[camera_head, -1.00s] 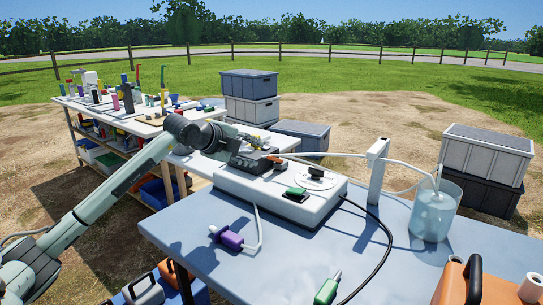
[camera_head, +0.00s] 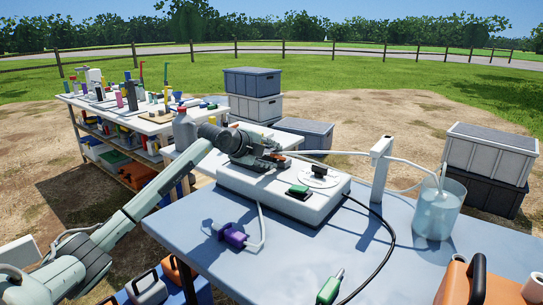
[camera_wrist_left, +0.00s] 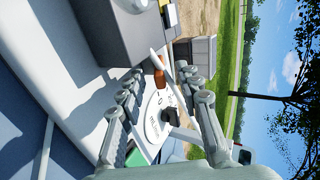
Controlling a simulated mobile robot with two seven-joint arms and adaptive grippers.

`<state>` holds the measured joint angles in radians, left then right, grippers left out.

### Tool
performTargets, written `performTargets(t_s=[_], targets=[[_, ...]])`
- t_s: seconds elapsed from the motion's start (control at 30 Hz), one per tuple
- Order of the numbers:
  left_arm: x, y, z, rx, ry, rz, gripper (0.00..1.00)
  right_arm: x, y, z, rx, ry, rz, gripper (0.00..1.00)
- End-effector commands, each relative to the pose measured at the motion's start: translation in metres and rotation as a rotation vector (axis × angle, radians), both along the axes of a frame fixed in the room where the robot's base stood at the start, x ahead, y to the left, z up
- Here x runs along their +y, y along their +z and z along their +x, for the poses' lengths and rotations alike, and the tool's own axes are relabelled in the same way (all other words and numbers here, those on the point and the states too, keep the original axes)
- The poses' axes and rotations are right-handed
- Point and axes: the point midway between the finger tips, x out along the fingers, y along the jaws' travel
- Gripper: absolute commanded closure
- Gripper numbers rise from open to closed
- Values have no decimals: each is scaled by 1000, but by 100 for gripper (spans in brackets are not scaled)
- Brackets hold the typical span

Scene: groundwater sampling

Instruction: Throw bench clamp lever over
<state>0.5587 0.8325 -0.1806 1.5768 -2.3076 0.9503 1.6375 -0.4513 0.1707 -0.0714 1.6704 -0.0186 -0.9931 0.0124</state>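A white box-shaped unit (camera_head: 270,205) stands on the blue bench (camera_head: 190,230). Its top has a pale printed disc (camera_head: 312,178) with a black knob (camera_head: 318,169) and a green switch (camera_head: 299,191). My left gripper (camera_head: 283,157) is low over the unit's far left part. In the left wrist view its two fingers are apart, with nothing clearly held. A small orange-brown piece (camera_wrist_left: 160,72) shows between the fingertips, near a white tube (camera_wrist_left: 157,55); it may be the clamp lever, but I cannot tell. The disc (camera_wrist_left: 152,118) and knob (camera_wrist_left: 171,116) lie between the fingers. My right gripper is out of view.
A white post (camera_head: 380,165) carries tubing to a clear water beaker (camera_head: 437,212) at the right. A black cable crosses the bench. A purple-handled connector (camera_head: 232,236) and a green-handled tool (camera_head: 329,288) lie nearer. A cluttered table (camera_head: 125,115) stands behind.

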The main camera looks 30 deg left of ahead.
Motion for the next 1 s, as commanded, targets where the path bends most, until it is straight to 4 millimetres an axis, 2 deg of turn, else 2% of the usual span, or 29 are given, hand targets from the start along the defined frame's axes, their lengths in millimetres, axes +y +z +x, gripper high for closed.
performTargets(t_s=[0.03,0.3,0.47,0.67,0.8,1.0], targets=[[0,0,0,0,0,0,69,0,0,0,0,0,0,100],[0,0,0,0,0,0,100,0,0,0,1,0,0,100],[0,3,1,5,0,0,100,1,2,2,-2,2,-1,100],[-1,23,16,101,1,8,100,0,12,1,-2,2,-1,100],[-1,27,25,170,2,14,100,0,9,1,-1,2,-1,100],[-2,29,27,195,0,17,100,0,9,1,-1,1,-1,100]])
